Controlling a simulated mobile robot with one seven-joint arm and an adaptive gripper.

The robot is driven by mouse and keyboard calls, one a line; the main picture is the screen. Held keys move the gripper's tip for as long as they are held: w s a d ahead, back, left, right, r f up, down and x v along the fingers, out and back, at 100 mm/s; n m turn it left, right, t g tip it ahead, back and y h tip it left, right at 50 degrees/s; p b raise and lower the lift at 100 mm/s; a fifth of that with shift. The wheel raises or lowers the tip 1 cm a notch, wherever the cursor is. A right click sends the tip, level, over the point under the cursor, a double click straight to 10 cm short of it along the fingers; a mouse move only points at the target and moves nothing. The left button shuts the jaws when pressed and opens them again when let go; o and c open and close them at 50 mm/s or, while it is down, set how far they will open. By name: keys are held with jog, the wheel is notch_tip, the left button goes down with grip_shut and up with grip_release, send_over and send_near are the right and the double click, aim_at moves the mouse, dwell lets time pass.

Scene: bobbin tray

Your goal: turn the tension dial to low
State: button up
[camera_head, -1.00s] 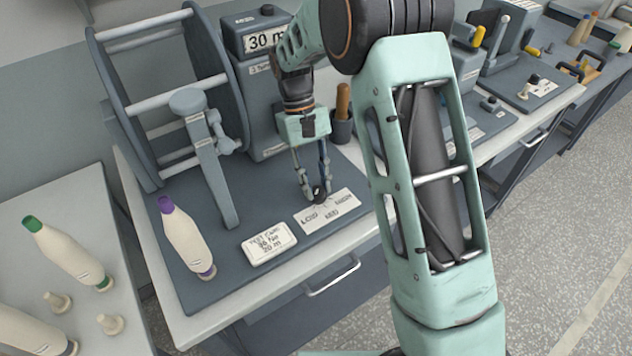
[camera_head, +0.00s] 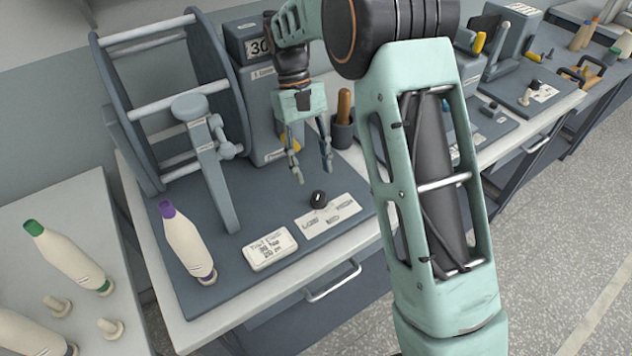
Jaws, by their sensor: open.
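The tension dial (camera_head: 318,199) is a small black knob on the grey base board. The white label plate (camera_head: 331,219) in front of it carries three markings: LOW at the left, MED in the middle and HIGH at the right. The knob is too small for me to tell for sure which marking it points at. My gripper (camera_head: 313,177) is open and empty. Its fingers point down, a little behind and above the dial, apart from it, and the knob shows fully.
A white card (camera_head: 270,249) lies left of the label plate. A dark cup (camera_head: 342,134) with a wooden handle stands behind. My arm hides part of the bench at the right.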

jog(key=v, duration=0.6)
dwell(0.3)
